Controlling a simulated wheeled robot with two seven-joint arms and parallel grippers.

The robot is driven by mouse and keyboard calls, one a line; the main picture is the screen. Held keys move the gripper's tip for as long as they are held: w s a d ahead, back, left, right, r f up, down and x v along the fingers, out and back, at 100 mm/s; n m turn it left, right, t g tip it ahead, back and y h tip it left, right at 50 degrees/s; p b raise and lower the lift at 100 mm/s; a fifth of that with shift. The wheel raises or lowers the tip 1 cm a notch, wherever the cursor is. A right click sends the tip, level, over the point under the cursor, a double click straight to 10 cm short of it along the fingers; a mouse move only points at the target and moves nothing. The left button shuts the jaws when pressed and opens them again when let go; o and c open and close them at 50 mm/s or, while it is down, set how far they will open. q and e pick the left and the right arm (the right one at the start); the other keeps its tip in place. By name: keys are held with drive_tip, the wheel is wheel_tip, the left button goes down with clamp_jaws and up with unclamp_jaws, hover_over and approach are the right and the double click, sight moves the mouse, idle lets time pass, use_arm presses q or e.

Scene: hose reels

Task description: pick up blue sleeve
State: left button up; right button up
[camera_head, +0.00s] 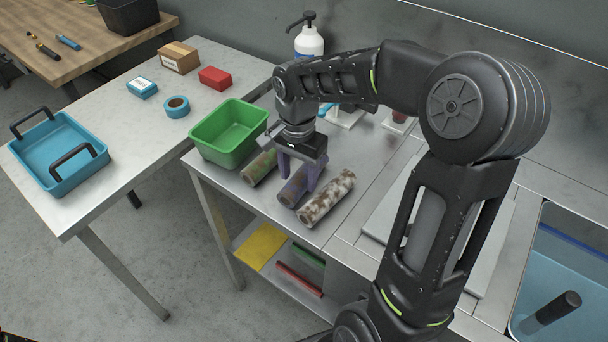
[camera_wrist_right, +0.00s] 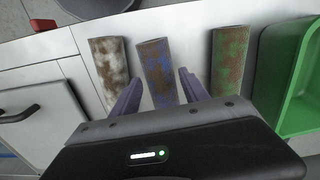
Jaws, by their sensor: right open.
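The blue sleeve (camera_head: 291,188), a tube mottled with blue and brown, lies on the metal bench between two other sleeves. In the right wrist view the blue sleeve (camera_wrist_right: 157,72) runs away from me between the two fingers. My right gripper (camera_head: 299,186) is open, with its purple fingers pointing down around the blue sleeve. My left gripper is not in view.
A green mottled sleeve (camera_head: 258,168) lies to the left and a white-brown sleeve (camera_head: 327,198) to the right, both close. A green bin (camera_head: 229,127) stands at the bench's left. A soap bottle (camera_head: 309,41) is behind. A blue tray (camera_head: 61,153) is on the left table.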

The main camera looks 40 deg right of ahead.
sight(299, 178)
drive_tip(key=shift+f, duration=0.85)
clamp_jaws()
idle(0.3)
drive_tip(key=shift+r, duration=0.15)
wheel_tip(299, 178, up, 10)
drive_tip(key=shift+f, duration=0.1)
idle(0.3)
idle(0.5)
